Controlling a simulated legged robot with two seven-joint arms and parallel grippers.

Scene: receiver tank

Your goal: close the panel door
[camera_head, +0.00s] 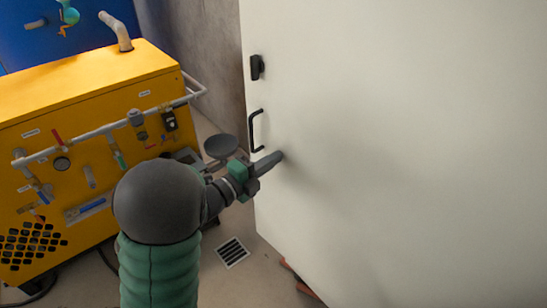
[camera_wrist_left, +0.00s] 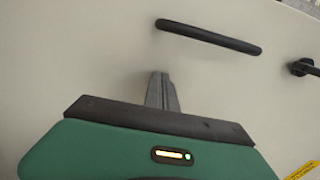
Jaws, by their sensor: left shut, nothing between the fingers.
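The panel door (camera_head: 400,150) is a large off-white panel filling the right half of the head view. It has a black bar handle (camera_head: 256,130) near its left edge and a black latch (camera_head: 257,67) above that. My left gripper (camera_head: 279,156) is shut and empty, with its fingertips at the door surface just right of and below the handle. In the left wrist view the shut fingers (camera_wrist_left: 162,92) point at the door face, with the bar handle (camera_wrist_left: 210,38) beyond them and the latch (camera_wrist_left: 303,67) at the right. Whether the tips touch the door is unclear. My right gripper is not in view.
A yellow machine (camera_head: 90,130) with pipes, valves and a gauge stands at the left. A blue tank (camera_head: 65,35) is behind it. A floor drain (camera_head: 232,252) lies in the open floor between machine and door. A grey wall (camera_head: 200,50) is behind.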

